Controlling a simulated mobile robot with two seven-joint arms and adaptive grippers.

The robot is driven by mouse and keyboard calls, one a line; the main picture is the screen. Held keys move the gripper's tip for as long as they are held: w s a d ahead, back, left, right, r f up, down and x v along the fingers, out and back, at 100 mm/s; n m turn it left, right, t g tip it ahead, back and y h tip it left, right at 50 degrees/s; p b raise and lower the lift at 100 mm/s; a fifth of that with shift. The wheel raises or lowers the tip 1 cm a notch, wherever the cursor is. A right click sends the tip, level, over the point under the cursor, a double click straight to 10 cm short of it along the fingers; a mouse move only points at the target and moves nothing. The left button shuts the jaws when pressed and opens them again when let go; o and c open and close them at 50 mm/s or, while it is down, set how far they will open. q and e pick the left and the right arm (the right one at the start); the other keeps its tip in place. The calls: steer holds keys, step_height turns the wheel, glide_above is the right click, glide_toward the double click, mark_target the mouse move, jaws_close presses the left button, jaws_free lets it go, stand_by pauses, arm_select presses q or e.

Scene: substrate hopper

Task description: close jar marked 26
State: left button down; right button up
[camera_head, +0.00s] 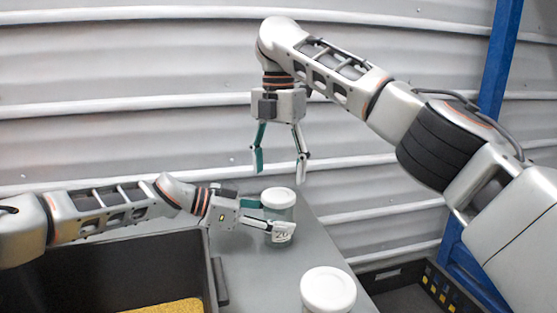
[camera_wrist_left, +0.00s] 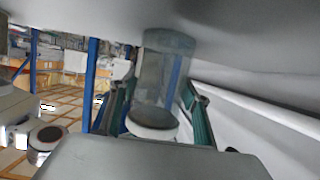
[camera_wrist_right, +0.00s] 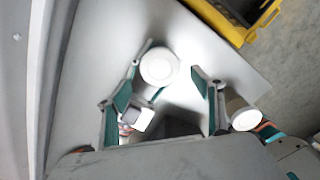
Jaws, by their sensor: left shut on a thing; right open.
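The jar marked 26 (camera_head: 279,214) stands upright on the grey table, clear-walled, with a white lid (camera_head: 279,197) on top; how tight it sits cannot be told. My left gripper (camera_head: 268,217) is shut around its body from the left. In the left wrist view the clear jar (camera_wrist_left: 165,70) is between my fingers, with its white end (camera_wrist_left: 152,126) low in the picture. My right gripper (camera_head: 280,163) is open and empty, pointing down above the jar. In the right wrist view the white lid (camera_wrist_right: 159,68) lies beyond and between my open fingers (camera_wrist_right: 165,105).
A second white-lidded jar (camera_head: 328,290) stands nearer on the table, and in the right wrist view it is at the right (camera_wrist_right: 243,115). A dark bin (camera_head: 212,265) with yellow grains is at the left. A ridged grey wall (camera_head: 130,80) stands behind. A dark crate (camera_head: 392,272) is beyond the table's right edge.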

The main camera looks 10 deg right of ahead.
mark_target(279, 195)
steer(key=shift+f, duration=3)
steer(key=shift+c, duration=0.4)
steer(key=c, duration=1.1)
steer(key=shift+o, duration=0.2)
steer(key=m, duration=0.8)
steer(key=o, duration=1.3)
steer(key=shift+r, duration=3.75)
